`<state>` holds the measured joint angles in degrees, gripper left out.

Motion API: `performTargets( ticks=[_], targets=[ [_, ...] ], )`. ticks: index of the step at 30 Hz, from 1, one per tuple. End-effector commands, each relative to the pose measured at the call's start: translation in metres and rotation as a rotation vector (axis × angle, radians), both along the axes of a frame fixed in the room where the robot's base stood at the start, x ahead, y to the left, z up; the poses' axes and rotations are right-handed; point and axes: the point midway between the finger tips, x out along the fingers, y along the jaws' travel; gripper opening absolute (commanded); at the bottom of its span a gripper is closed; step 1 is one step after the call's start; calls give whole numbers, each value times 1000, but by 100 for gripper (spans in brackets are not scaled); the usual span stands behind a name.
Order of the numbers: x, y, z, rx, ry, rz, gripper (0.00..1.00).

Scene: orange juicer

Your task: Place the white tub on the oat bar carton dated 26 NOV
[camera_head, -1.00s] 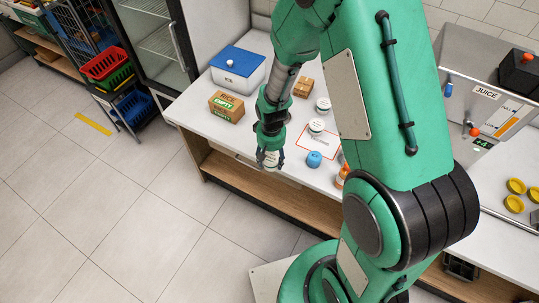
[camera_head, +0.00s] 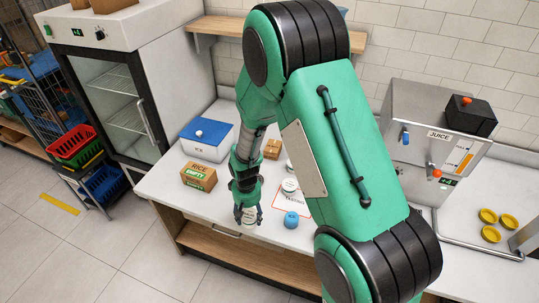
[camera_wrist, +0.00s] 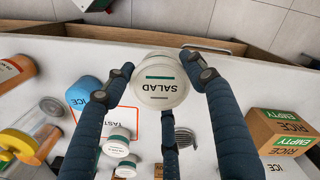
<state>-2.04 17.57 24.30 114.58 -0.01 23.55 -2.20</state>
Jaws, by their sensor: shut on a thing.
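A white tub (camera_wrist: 160,82) lettered "SALAD" is between my gripper's dark fingers in the wrist view. My gripper (camera_head: 247,212) is shut on it, near the counter's front edge in the head view. In the head view, a small brown carton (camera_head: 272,149) stands on the counter behind my gripper. Brown cartons (camera_head: 112,4) on top of the fridge are cut off by the frame edge. I cannot read a date on any of them, so I cannot tell which is the oat bar carton.
On the counter are a rice carton (camera_head: 199,177) marked "EMPTY", a blue-lidded ice box (camera_head: 207,138), a blue round item (camera_head: 291,220) and other white tubs (camera_head: 290,186), near a red-framed sheet (camera_wrist: 126,118). A juicer (camera_head: 432,130) stands right. A shelf (camera_head: 220,26) is on the wall.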

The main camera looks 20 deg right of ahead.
Motion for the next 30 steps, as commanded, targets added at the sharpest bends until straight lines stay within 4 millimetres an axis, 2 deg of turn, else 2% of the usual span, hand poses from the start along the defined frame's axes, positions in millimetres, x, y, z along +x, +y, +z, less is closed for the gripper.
performTargets(
  ticks=[8, 18, 24, 30],
  targets=[
    [64, -45, 16, 0, -1, -24, 25],
    [138, -118, 34, -1, -2, -48, 25],
    [172, -165, 42, -1, -1, -63, 25],
    [194, -201, 48, -1, -1, -71, 25]
  ],
)
